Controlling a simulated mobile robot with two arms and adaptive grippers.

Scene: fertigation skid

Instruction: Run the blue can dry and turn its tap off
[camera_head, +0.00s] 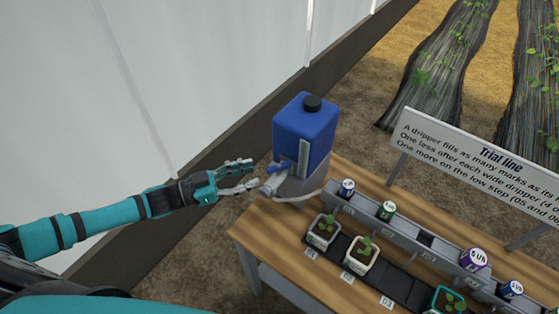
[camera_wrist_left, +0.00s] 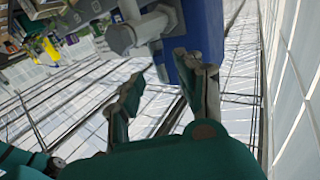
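The blue can (camera_head: 298,128) with a black cap stands upright on a grey stand at the back left end of the bench. A pale level strip (camera_head: 303,158) runs down its front. Its tap (camera_head: 271,184) is grey-white with a blue lever (camera_head: 278,168), low on the can's left side. My left gripper (camera_head: 254,174) is open and empty, just left of the tap, fingers pointing at it. The left wrist view shows its two spread fingers (camera_wrist_left: 165,82), the grey tap body (camera_wrist_left: 130,32) and the can (camera_wrist_left: 203,30). Contact with the lever cannot be told. My right gripper is out of view.
A hose (camera_head: 295,197) leads from the tap to a grey rail (camera_head: 400,232) with coloured drippers. Potted seedlings (camera_head: 360,256) stand on a dark strip (camera_head: 400,284) along the wooden bench (camera_head: 281,234). A "Trial line" sign (camera_head: 480,165) stands behind. A white wall (camera_head: 200,70) lies left.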

